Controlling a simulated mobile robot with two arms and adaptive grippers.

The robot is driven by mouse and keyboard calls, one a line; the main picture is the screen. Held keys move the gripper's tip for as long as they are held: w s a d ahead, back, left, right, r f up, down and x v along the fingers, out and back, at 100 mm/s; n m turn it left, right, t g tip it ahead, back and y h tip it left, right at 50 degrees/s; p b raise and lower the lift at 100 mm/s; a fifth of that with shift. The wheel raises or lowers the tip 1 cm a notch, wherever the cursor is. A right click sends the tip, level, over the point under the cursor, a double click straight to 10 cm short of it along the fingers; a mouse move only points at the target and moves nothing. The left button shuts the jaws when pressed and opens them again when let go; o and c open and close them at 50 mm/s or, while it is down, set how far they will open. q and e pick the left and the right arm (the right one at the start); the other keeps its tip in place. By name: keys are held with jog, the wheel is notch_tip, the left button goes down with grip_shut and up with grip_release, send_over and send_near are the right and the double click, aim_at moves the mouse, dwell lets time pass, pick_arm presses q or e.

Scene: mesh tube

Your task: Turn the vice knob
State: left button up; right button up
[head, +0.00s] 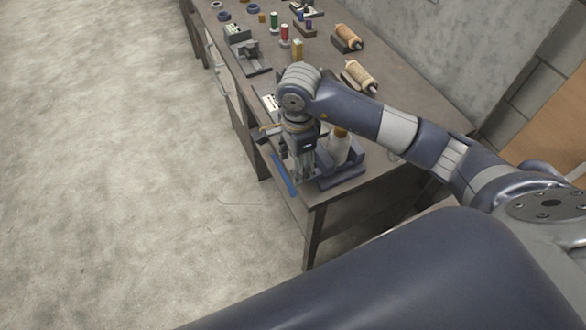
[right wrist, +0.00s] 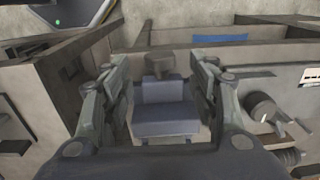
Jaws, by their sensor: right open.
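In the right wrist view, a blue-grey stepped block (right wrist: 165,118) with a dark knob (right wrist: 159,65) at its top sits between my fingers; it looks like the vice. My right gripper (right wrist: 158,78) is open, one finger on each side of it, with visible gaps. Whether the fingertips are level with the knob is unclear. In the head view, my right gripper (head: 300,168) points down over the near end of the workbench, and the arm and gripper hide the knob. Beside it stands a blue-grey base (head: 345,178) with a white cylinder (head: 339,150). My left gripper is not in view.
The dark workbench (head: 390,98) runs away along the wall. A blue strip (head: 283,176) lies near its front edge. Further back are a grey device (head: 250,58), spools on stands (head: 360,76) and small coloured reels (head: 284,33). The floor (head: 110,170) at left is clear.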

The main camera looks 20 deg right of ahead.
notch_tip(320, 180, down, 6)
jog(key=shift+w+r+p, duration=0.1)
jog(key=shift+r+p, duration=0.05)
jog(key=shift+p, duration=0.45)
jog(key=c, duration=1.1)
